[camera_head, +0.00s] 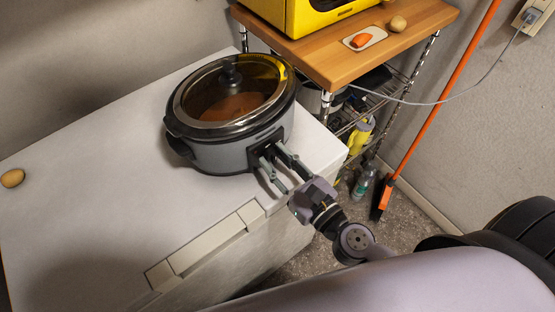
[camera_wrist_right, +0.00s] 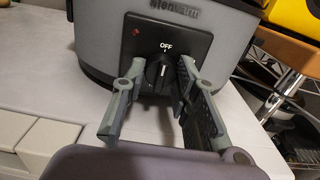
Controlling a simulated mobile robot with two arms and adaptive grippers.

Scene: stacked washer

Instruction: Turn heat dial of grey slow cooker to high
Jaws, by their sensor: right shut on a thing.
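The grey slow cooker (camera_head: 222,155) stands on a white surface, its glass lid (camera_head: 232,92) on and reddish-brown food showing through. Its black control panel faces my right arm. In the right wrist view the heat dial (camera_wrist_right: 158,72) is a black knob under the word OFF, its light mark pointing up toward OFF. A small red light (camera_wrist_right: 137,40) sits at the panel's upper left. My right gripper (camera_head: 271,154) is at the panel, its fingers on either side of the dial and shut on it. The gripper hides the dial in the head view. My left gripper is not in view.
The white top (camera_head: 110,150) is mostly clear, with a potato (camera_head: 13,178) at far left. A wooden-topped wire rack (camera_head: 345,60) stands close to the cooker's right, holding a yellow appliance (camera_head: 310,12). An orange-handled broom (camera_head: 440,100) leans beyond it.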

